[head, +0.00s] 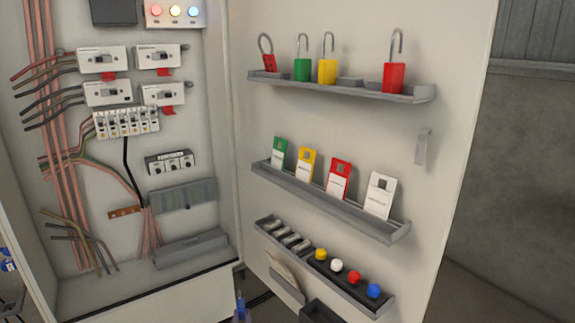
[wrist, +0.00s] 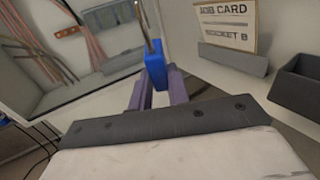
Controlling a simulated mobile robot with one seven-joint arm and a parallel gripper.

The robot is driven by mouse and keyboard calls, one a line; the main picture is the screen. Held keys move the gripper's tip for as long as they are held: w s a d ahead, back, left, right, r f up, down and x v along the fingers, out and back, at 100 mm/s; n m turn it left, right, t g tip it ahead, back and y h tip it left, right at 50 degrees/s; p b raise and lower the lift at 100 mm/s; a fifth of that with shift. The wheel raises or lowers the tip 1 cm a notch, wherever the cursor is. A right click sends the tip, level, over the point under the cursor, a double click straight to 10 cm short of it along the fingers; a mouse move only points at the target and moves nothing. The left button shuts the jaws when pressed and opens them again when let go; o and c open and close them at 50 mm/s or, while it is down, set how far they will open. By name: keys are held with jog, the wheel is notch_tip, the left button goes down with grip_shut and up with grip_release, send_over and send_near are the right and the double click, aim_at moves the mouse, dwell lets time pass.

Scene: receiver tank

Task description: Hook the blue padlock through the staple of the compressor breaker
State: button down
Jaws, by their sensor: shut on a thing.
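The blue padlock (wrist: 157,68) is between the fingers of my gripper (wrist: 152,88) in the wrist view, its grey shackle pointing up. In the head view the blue padlock (head: 240,302) shows small at the bottom edge, with the tips of my gripper (head: 242,317) just below it. My gripper is shut on the padlock, low in front of the open cabinet. Several white breakers sit at the upper left inside the cabinet, including an upper left one (head: 101,59) and an upper right one (head: 157,56). Red parts show below some. Their labels and staples are too small to tell apart.
The cabinet door carries an upper shelf (head: 345,88) with red, green and yellow locks, a tag shelf (head: 330,203), and a lower tray (head: 335,283) with coloured knobs. A job card (wrist: 228,24) stands in a holder. Wires run down the cabinet's left side.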

jog(key=s+d+f+y, duration=0.1)
jog(key=s+d+f, duration=0.1)
jog(key=d, duration=0.4)
jog(key=s+d+f+n+y, duration=0.1)
jog(key=s+d+f, duration=0.2)
jog(key=d+f, duration=0.2)
jog(key=shift+s+d+g, duration=0.3)
jog(key=shift+d, duration=0.3)
